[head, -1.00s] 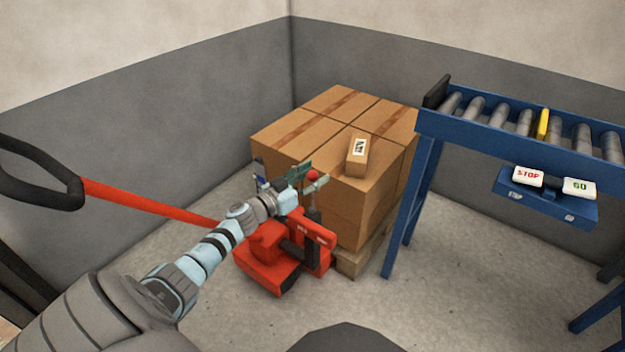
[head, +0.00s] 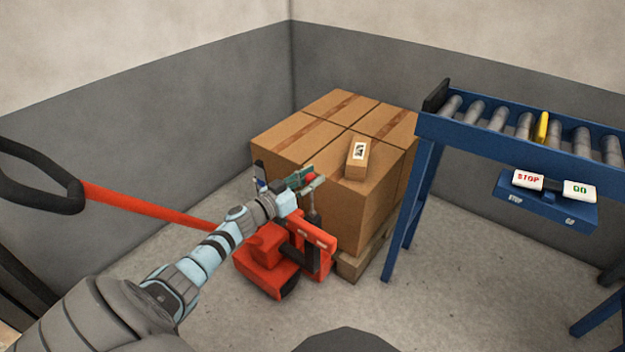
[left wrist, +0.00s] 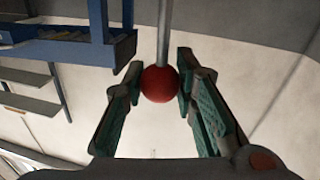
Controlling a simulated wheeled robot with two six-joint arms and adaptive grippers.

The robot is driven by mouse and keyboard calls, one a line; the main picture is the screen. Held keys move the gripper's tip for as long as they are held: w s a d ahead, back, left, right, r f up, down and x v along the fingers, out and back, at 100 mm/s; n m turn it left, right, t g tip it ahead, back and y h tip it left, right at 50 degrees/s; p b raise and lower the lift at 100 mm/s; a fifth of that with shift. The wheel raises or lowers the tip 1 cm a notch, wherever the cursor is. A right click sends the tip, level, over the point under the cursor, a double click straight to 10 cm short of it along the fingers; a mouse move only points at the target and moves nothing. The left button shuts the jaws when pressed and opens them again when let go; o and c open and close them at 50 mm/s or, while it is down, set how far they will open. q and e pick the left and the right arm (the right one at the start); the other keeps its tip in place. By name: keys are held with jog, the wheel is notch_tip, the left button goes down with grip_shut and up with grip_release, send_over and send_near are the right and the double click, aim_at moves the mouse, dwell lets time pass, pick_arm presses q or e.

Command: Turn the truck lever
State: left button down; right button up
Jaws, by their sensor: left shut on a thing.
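The truck lever is a grey rod (left wrist: 165,35) with a red ball knob (left wrist: 160,84) at its end; the knob also shows in the head view (head: 311,177). It stands on the red pallet truck (head: 268,262), whose long red handle (head: 150,205) ends in a black loop at the left. My left gripper (head: 304,182) is at the knob. In the left wrist view its green-padded fingers (left wrist: 158,78) lie on both sides of the ball and are shut on it. My right gripper is not in view.
Stacked cardboard boxes (head: 290,152) on a wooden pallet (head: 352,266) stand right behind the truck, with a small labelled box (head: 357,158) on top. A blue roller conveyor (head: 470,134) with a STOP button box (head: 545,204) is at the right. Grey walls close the corner.

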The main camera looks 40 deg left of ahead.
pick_arm(q)
jog(key=a+f+n+t+b, duration=0.1)
jog(key=a+f+n+b, duration=0.1)
jog(key=a+n, duration=0.3)
jog(key=shift+a+n+b, duration=0.4)
jog(key=shift+a+b, duration=0.15)
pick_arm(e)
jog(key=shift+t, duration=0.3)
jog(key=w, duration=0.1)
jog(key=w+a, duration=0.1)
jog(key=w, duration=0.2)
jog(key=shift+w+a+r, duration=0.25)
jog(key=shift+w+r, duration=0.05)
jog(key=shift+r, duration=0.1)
pick_arm(q)
jog(key=shift+s, duration=0.1)
jog(key=c, duration=1.3)
grip_release()
jog(key=shift+a, duration=0.1)
jog(key=s, duration=0.4)
jog(key=s+a, duration=0.1)
jog(key=s, duration=0.3)
jog(key=s+f, duration=0.1)
jog(key=s, duration=0.3)
jog(key=shift+a, duration=0.15)
